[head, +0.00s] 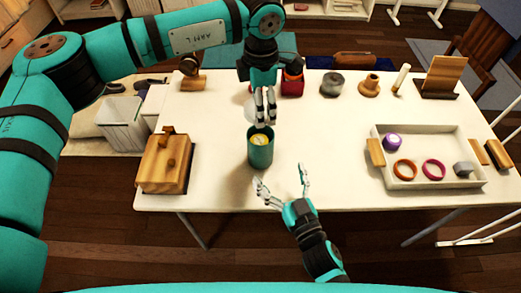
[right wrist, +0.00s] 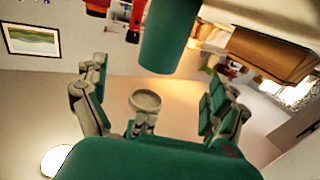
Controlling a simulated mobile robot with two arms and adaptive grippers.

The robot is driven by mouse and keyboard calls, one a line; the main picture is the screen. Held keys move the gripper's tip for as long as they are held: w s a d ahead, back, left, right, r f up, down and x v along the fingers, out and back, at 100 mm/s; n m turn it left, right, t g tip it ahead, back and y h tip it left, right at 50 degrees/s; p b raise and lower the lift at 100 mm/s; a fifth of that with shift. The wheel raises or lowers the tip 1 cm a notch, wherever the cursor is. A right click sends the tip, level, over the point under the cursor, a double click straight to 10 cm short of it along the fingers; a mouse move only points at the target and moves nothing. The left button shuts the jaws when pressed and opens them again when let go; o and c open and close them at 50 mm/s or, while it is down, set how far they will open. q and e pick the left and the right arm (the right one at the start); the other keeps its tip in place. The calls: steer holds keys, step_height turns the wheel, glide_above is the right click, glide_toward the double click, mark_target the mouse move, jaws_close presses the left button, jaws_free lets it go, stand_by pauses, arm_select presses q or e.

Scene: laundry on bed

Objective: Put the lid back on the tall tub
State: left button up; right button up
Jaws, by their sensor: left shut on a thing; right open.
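The tall tub (head: 260,150) is dark green and stands upright on the table, its mouth uncovered, with something yellow (head: 259,140) inside. My left gripper (head: 265,117) is just above and behind its mouth, fingers pointing down. In the right wrist view, where things appear upside down, the left gripper (right wrist: 142,122) is shut on a pale round lid (right wrist: 145,99), apart from the tub (right wrist: 168,35). The lid blends with the table in the head view. My right gripper (head: 282,183) is open and empty in front of the tub, fingers spread toward it.
A wooden box (head: 163,165) stands at the front left. A white tray (head: 430,183) with rings and small items lies at the right. A red item (head: 292,84), a grey jar (head: 332,83) and other objects line the back. The table between tub and tray is clear.

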mark_target(256, 132)
steer(key=shift+a, duration=0.15)
steer(key=shift+w+a, duration=0.15)
steer(key=shift+w, duration=0.25)
steer(key=x, duration=1.1)
steer(key=c, duration=1.8)
arm_select(q)
steer(key=shift+f, duration=2.5)
steer(key=shift+f, duration=0.9)
